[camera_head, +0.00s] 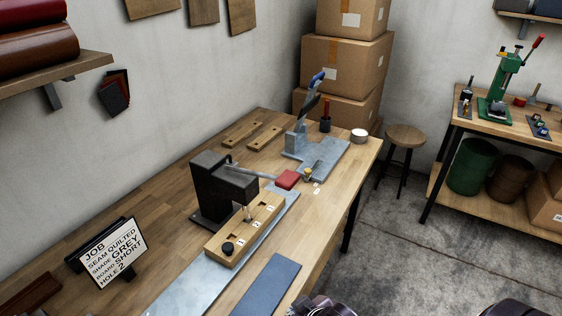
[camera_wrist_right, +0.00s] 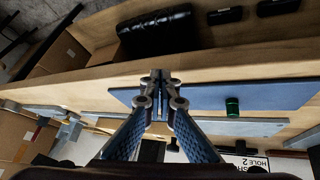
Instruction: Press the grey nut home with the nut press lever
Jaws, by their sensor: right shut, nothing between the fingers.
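A black press (camera_head: 212,182) stands on the bench, with a grey lever (camera_head: 250,172) reaching right from it. Its thin plunger points down over a wooden board (camera_head: 262,222) with numbered white tags. A black knob (camera_head: 227,248) sits on the board's near end. I cannot make out a grey nut. A job card (camera_head: 113,252) reads grey, board short, hole 2. My right gripper (camera_wrist_right: 160,78) is shut and empty, beside the bench edge and a blue mat (camera_wrist_right: 200,97) in the wrist view. Only dark arm parts of mine show at the bottom of the head view. My left gripper is not identifiable.
A grey press with a blue handle (camera_head: 317,80) stands farther along the bench. Stool (camera_head: 405,137) and boxes are beyond.

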